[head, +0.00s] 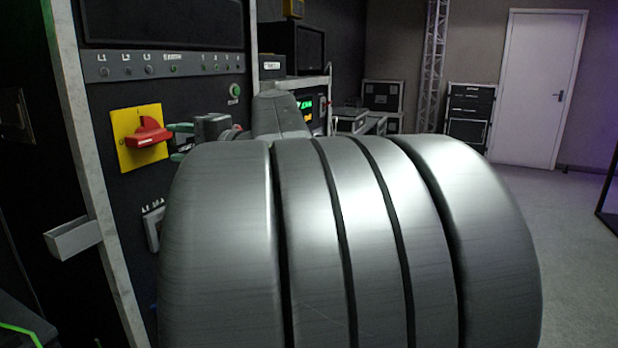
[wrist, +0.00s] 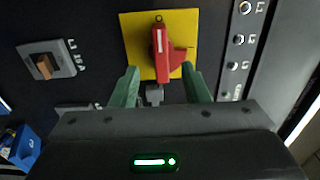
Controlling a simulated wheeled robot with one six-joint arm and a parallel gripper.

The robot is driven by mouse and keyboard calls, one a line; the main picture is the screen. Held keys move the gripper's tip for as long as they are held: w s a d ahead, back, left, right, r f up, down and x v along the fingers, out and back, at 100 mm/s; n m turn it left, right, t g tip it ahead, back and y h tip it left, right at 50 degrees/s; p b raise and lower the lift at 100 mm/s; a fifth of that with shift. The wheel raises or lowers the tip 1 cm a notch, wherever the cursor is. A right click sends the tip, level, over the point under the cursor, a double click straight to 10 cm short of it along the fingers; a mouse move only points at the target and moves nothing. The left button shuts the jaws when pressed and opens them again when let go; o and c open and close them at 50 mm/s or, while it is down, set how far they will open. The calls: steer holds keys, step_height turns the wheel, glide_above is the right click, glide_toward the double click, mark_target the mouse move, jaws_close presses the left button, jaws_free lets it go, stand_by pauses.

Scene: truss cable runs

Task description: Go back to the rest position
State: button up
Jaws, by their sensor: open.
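My gripper (head: 184,141) shows in the head view just right of a red rotary switch handle (head: 148,132) on a yellow plate (head: 128,151). In the wrist view my gripper (wrist: 160,85) is open, its two green fingers apart. The red handle (wrist: 160,52) stands beyond and between the fingertips, with the yellow plate (wrist: 133,30) behind it. I see nothing held between the fingers. Whether a fingertip touches the handle or plate I cannot tell. My large grey arm link fills the lower middle of the head view and hides part of the panel.
A metal rack post (head: 88,150) and a protruding bracket (head: 74,238) stand at left. Flight cases (head: 468,115), a truss (head: 434,60) and open floor (head: 575,215) lie at right.

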mark_target(151, 140)
steer(key=x, duration=0.8)
steer(key=shift+a, duration=0.1)
